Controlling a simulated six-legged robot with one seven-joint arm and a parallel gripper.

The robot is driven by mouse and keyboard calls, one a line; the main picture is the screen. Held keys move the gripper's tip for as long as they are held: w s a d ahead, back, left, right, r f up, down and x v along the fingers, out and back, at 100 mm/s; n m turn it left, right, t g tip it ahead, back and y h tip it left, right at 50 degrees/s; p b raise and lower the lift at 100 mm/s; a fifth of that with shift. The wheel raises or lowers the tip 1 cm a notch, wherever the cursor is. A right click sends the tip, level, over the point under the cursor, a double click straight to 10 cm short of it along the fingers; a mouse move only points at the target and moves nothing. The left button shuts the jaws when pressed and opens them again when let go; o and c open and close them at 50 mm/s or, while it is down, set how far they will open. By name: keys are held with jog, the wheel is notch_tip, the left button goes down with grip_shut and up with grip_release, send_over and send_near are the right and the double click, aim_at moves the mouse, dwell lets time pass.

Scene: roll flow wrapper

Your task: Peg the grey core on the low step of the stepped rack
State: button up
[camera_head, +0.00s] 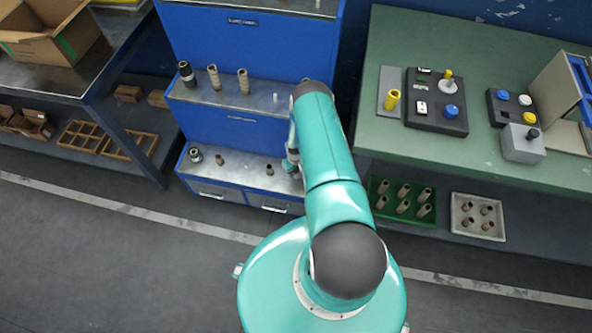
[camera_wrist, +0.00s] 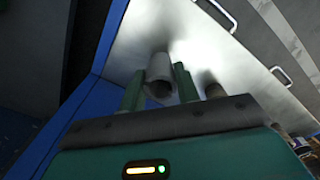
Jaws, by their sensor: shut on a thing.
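The blue stepped rack (camera_head: 240,122) has a metal-topped low step (camera_head: 240,172), which also shows in the wrist view (camera_wrist: 215,45). My gripper (camera_head: 291,166) is over the right end of the low step in the head view. In the wrist view, the two green fingers of my gripper (camera_wrist: 158,88) are closed on the sides of the grey core (camera_wrist: 159,72). The core's open end faces the camera. I cannot tell whether its far end touches the step or surrounds a peg. My arm hides the core in the head view.
Small dark cores or pegs (camera_head: 220,159) stand on the low step, left of my gripper. Tan cores (camera_head: 213,78) stand on the middle step. A green bench (camera_head: 480,50) stands to the right, with a green tray (camera_head: 381,213) of cores below it.

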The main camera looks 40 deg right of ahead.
jog(key=shift+f, duration=0.85)
dwell(0.3)
jog(key=o, duration=1.6)
jog(key=shift+r, duration=4)
